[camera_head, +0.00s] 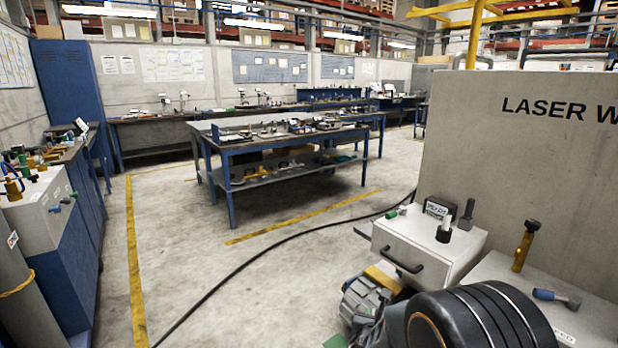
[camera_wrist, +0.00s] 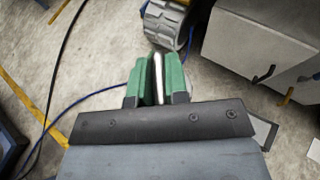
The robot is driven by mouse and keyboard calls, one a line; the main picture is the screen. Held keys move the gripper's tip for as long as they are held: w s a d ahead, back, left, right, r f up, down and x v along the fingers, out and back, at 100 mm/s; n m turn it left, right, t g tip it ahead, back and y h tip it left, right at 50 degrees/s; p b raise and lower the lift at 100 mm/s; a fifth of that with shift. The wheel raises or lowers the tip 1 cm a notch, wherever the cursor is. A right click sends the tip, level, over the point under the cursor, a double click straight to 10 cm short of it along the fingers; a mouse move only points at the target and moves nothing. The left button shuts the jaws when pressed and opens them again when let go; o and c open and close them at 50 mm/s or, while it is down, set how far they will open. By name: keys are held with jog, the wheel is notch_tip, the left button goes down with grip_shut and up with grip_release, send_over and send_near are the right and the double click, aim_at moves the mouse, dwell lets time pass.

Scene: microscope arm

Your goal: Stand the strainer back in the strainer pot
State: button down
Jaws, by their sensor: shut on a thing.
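My gripper (camera_wrist: 160,80) is in the wrist view with its green fingers shut on a thin, shiny metal piece (camera_wrist: 157,72). I take this to be part of the strainer; most of it is hidden between the fingers. The held piece points away from the wrist, over the grey floor. A strainer pot cannot be made out with certainty in either view. In the head view my black arm fills the lower right corner, and I cannot clearly see the held piece there.
A white drawer cabinet (camera_head: 421,250) carries several small items and a sign box (camera_head: 437,208). A ribbed grey machine (camera_head: 362,301) sits beside it, also in the wrist view (camera_wrist: 168,22). A black cable crosses open floor.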

notch_tip(320, 180, up, 21)
jog(key=p, duration=1.6)
jog(key=shift+s, duration=0.1)
